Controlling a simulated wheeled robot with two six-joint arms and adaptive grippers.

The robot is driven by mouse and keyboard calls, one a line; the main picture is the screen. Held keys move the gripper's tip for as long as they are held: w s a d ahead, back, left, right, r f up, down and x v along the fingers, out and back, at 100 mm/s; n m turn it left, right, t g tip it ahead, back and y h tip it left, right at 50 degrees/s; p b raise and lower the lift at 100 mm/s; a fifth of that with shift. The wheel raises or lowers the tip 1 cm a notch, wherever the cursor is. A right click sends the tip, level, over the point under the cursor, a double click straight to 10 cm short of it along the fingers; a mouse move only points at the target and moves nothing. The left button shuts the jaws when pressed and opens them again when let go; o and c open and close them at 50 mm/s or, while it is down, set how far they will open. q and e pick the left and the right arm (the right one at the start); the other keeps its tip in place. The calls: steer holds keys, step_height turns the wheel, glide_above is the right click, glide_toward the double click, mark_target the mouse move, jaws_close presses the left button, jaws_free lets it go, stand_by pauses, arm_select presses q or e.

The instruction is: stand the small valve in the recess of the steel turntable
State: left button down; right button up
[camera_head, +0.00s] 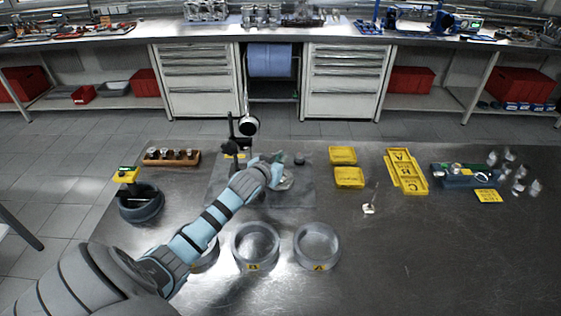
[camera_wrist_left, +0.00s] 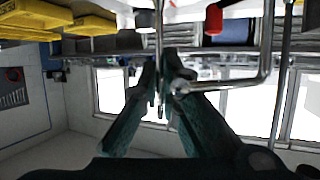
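My left gripper (camera_head: 279,175) is over the grey plate at the middle of the table. In the left wrist view its fingertips (camera_wrist_left: 161,72) close in on a thin upright steel stem (camera_wrist_left: 158,38), which looks like the small valve's. The steel turntable (camera_head: 287,184) shows only as a pale patch beside and under the gripper; its recess is hidden. I cannot tell whether the valve touches it. Another valve-like part (camera_head: 369,208), with a thin stem, is on the table to the right. My right gripper is not in view.
A dial gauge (camera_head: 250,126) on a black stand rises just behind the gripper. A bent chrome rod (camera_wrist_left: 262,70) is close to the fingers in the wrist view. Grey rings (camera_head: 317,246), yellow trays (camera_head: 348,178) and a wooden rack (camera_head: 171,157) stand around. The right front table is clear.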

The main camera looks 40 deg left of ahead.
arm_select(q)
steer(key=c, duration=1.8)
jaws_free()
steer(key=shift+s+r, duration=0.15)
steer(key=shift+r, duration=0.05)
steer(key=p+v, duration=0.2)
steer(key=v, duration=0.9)
steer(key=shift+s+d, duration=0.15)
steer(key=shift+s, duration=0.15)
